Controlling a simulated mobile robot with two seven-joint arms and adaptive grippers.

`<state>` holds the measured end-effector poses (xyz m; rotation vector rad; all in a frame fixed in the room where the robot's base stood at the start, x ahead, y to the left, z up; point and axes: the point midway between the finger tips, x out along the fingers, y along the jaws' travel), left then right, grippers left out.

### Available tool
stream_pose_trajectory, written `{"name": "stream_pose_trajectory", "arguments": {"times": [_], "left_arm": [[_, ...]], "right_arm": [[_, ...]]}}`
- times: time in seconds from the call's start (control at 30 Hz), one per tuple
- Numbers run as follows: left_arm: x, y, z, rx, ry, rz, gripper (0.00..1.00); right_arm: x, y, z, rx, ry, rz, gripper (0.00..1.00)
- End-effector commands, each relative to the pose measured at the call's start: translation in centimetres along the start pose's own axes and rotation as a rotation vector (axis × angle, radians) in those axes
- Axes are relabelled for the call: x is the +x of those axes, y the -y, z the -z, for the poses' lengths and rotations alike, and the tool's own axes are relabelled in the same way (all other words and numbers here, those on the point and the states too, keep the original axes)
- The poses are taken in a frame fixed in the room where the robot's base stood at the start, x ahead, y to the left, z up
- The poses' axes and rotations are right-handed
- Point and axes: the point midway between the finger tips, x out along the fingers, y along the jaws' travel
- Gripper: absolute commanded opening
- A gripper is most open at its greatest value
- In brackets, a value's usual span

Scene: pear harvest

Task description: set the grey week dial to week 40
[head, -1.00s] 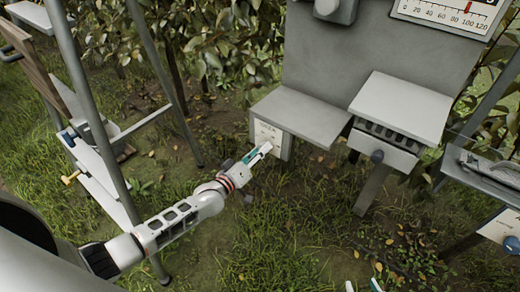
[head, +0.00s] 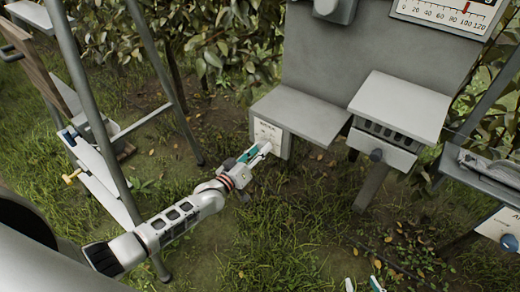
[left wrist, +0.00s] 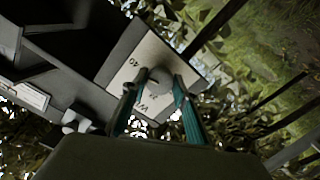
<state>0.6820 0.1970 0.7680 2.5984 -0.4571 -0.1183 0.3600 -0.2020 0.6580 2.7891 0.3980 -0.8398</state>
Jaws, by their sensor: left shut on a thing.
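The grey week dial (left wrist: 157,80) is a round knob on a white plate (left wrist: 133,70), seen in the left wrist view. A number 40 is printed near the plate's left edge. Where the dial points is too small to tell. In the head view the plate (head: 268,133) is on the front of a grey box, and the dial is hidden behind my fingers. My left gripper (head: 263,149) is shut on the dial, with one teal finger on each side of it. My right gripper (head: 364,285) shows only its fingertips at the bottom edge, apart and empty.
A grey slotted box (head: 385,133) with a dark knob (head: 376,156) stands to the right. A gauge (head: 442,14) is on the grey panel above. Another stand with a blue knob (head: 509,242) is at the far right. A ladder (head: 103,133) stands left. The grass between is open.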

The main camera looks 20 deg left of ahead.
Motion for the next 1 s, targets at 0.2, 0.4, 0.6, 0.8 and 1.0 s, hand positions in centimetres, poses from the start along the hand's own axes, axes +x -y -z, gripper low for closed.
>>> {"name": "stream_pose_trajectory", "arguments": {"times": [0.2,0.4,0.6,0.8,1.0], "left_arm": [[0.0,0.0,-0.1,0.001,0.001,0.0,0.46],[0.0,0.0,0.0,0.0,0.001,0.0,0.46],[-1.6,0.1,-0.1,-0.001,0.002,0.001,0.46],[-5.4,0.1,-0.1,-0.001,0.004,0.002,0.46],[-9.2,0.1,-0.1,0.0,0.003,0.001,0.46]], "right_arm": [[0.0,0.0,0.3,0.0,-0.005,-0.001,0.4],[-0.1,-0.1,0.3,-0.002,-0.004,-0.001,0.4],[0.0,-0.1,0.2,-0.002,-0.003,-0.001,0.4],[0.0,-0.1,0.2,-0.001,-0.003,-0.001,0.4],[0.0,0.0,0.2,-0.001,-0.003,0.0,0.4]]}}
